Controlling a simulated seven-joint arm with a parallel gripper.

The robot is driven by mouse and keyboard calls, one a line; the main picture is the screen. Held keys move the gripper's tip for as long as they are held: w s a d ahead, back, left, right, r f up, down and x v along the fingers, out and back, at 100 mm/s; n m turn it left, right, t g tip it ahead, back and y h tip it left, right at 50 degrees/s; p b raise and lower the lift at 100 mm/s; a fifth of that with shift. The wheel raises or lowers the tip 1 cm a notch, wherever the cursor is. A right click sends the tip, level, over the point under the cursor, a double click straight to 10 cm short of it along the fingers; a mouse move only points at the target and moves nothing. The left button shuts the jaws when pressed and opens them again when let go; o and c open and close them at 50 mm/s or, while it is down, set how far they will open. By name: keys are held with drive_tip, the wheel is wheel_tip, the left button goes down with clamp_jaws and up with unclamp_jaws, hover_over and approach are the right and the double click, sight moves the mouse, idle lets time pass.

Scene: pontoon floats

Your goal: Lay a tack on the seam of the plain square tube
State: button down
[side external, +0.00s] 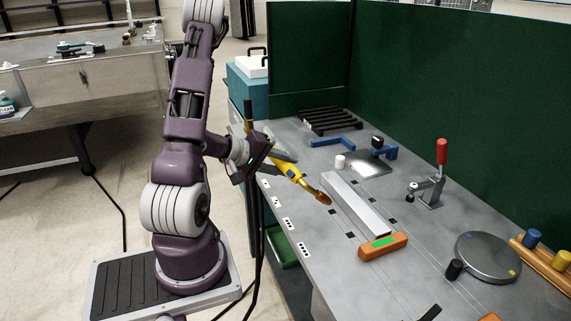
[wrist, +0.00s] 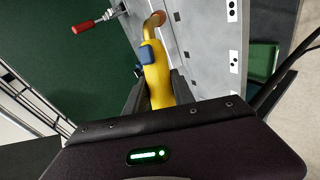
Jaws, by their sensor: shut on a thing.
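My gripper (side external: 276,164) is shut on a yellow welding torch (side external: 291,174). In the wrist view the torch (wrist: 156,72), with its blue trigger, sits between the two dark fingers (wrist: 157,92). Its copper-coloured nozzle (side external: 323,198) points down and to the right, beside the left edge of a long plain grey square tube (side external: 356,203) lying on the bench. The nozzle appears above the bench top; whether it touches anything I cannot tell. The tube's seam cannot be made out. The nozzle (wrist: 157,18) also shows in the wrist view.
An orange block (side external: 369,252) with a green patch lies at the tube's near end. A red-handled toggle clamp (side external: 441,153) stands to the right. A round grey plate (side external: 488,257), blue clamps (side external: 333,142) and a black rack (side external: 330,119) are on the bench. Green screens (side external: 450,110) stand behind.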

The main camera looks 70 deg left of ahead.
drive_tip(key=shift+s+d+f+x, duration=0.1)
drive_tip(key=shift+f+x, duration=0.1)
drive_tip(key=shift+x, duration=0.75)
drive_tip(key=shift+s+d+f+x, duration=0.1)
drive_tip(key=shift+f+x, duration=0.05)
drive_tip(key=shift+x, duration=0.8)
drive_tip(key=shift+s+d+f+x, duration=0.1)
drive_tip(key=shift+d+f+x, duration=0.1)
drive_tip(key=shift+x, duration=0.7)
drive_tip(key=shift+w+f, duration=0.4)
drive_tip(key=shift+f, duration=0.05)
idle(0.6)
drive_tip(key=shift+s+r, duration=0.15)
drive_tip(key=shift+r, duration=0.05)
idle(0.5)
drive_tip(key=shift+s+r, duration=1.95)
drive_tip(key=shift+r, duration=0.05)
